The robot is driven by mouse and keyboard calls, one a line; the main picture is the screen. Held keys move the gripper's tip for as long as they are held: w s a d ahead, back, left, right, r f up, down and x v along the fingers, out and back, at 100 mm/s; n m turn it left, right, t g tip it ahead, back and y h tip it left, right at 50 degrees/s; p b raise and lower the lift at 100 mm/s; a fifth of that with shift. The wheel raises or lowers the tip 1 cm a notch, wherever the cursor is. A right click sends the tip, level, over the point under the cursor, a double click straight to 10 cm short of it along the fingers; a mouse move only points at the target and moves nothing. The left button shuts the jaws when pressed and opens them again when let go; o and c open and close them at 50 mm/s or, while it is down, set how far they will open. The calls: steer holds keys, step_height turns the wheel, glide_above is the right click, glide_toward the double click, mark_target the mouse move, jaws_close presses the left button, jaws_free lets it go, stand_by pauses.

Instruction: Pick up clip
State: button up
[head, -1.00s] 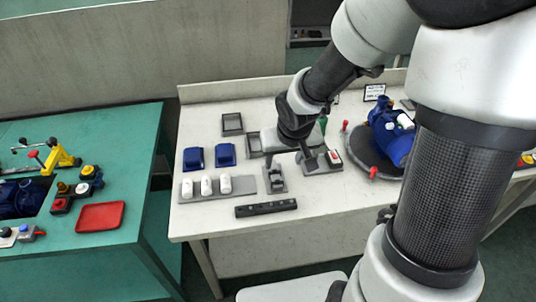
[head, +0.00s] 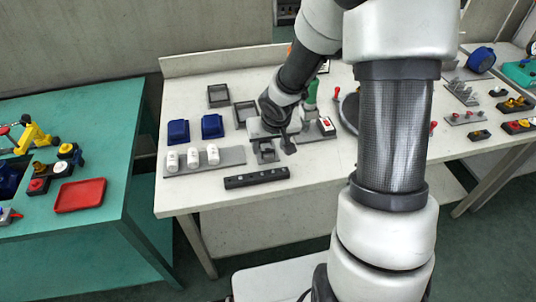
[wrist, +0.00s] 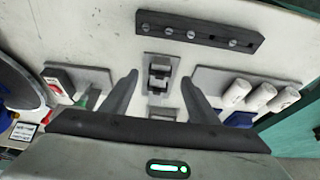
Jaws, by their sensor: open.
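A small grey holder (wrist: 163,88) with a dark metallic piece, which looks like the clip (wrist: 160,70), stands on the white table. In the wrist view the clip lies between my two fingertips, seen from above, with no contact visible. The holder also shows in the head view (head: 266,157), partly behind my gripper (head: 278,143). My gripper (wrist: 160,78) is open and empty, with a finger on each side of the holder in the picture. Its height above the clip is hard to tell.
A dark bar with screws (head: 257,177) lies near the table's front edge. White bottles (head: 193,156) stand on a grey strip to the left. Blue blocks (head: 212,126) and a grey tray (head: 219,96) are behind. A red-button box (head: 326,126) is at right.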

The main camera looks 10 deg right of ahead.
mark_target(268, 150)
steer(key=x, duration=0.3)
steer(key=shift+b, duration=0.35)
steer(key=c, duration=1.1)
